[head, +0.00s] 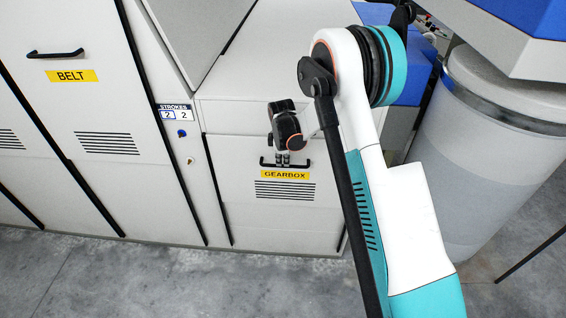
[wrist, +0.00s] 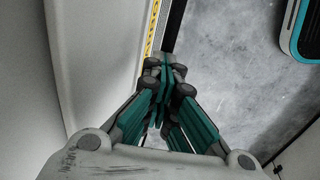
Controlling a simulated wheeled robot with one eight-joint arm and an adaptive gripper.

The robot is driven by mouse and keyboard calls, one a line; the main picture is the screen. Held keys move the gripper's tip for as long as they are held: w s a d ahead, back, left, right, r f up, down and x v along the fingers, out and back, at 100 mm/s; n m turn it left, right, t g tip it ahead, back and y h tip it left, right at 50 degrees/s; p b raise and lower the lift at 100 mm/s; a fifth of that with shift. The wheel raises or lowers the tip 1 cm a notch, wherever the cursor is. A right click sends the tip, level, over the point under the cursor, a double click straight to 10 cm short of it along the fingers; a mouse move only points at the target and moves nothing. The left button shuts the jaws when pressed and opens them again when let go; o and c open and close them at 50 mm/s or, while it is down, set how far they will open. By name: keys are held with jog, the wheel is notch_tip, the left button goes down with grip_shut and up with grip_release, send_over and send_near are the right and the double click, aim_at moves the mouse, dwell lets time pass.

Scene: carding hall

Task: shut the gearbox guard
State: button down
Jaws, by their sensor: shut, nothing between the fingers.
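The gearbox guard (head: 240,185) is a pale panel low on the machine, with a yellow GEARBOX label (head: 285,174), slotted vents and a black bar handle (head: 306,163). I cannot tell from the head view whether it sits flush or slightly ajar. My gripper (head: 283,161) points down at the handle, in front of the panel's upper part. Its fingers look together, with nothing held; whether they touch the handle is unclear. In the wrist view, my gripper (wrist: 163,112) is closed beside a pale surface with a thin yellow-and-black strip (wrist: 150,30). My arm covers the guard's right side.
A taller BELT panel (head: 100,100) with its own handle stands left, beside a narrow STROKES panel (head: 177,112). A large grey drum (head: 490,150) stands at right. Concrete floor (head: 180,285) is clear in front. A teal-edged object shows upper right in the wrist view (wrist: 300,30).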

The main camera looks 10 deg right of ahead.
jog(key=shift+f, duration=0.1)
jog(key=c, duration=1.7)
grip_release()
jog(key=shift+o, duration=0.2)
notch_tip(320, 180, up, 12)
jog(key=s, duration=0.2)
jog(key=shift+a+f, duration=0.15)
jog(key=shift+a, duration=0.2)
